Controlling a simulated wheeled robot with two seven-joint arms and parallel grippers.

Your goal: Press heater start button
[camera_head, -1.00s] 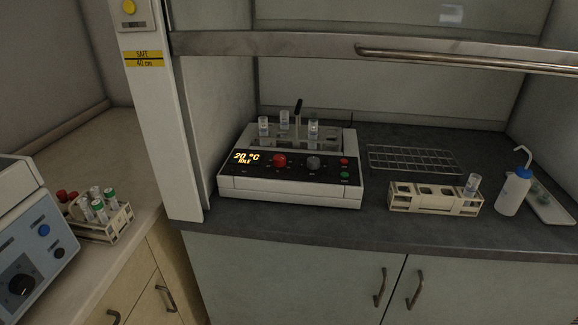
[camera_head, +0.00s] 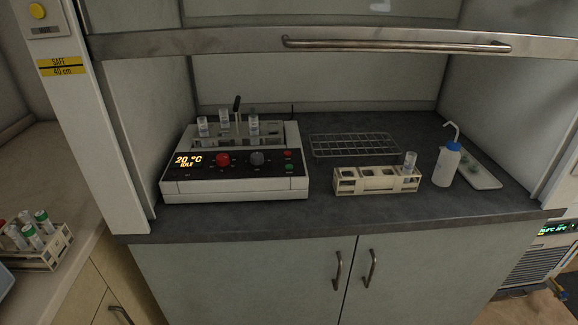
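The heater block (camera_head: 236,187) is a white box with a black front panel, standing on the dark worktop inside the fume hood. Its display (camera_head: 188,161) reads 20 °C and IDLE. A red knob (camera_head: 222,159) and a grey knob (camera_head: 257,158) sit right of the display. At the panel's right end are a small red button (camera_head: 288,155) and a small green button (camera_head: 289,168) below it; their labels are too small to read. Several clear vials (camera_head: 203,126) stand in the block's top. Neither of my grippers shows.
The raised hood sash with its handle bar (camera_head: 396,44) crosses above the worktop. Right of the heater are a wire rack (camera_head: 354,145), a beige vial rack (camera_head: 376,181), a wash bottle (camera_head: 447,163) and a white tray (camera_head: 481,172). A tube rack (camera_head: 40,250) stands on the left bench.

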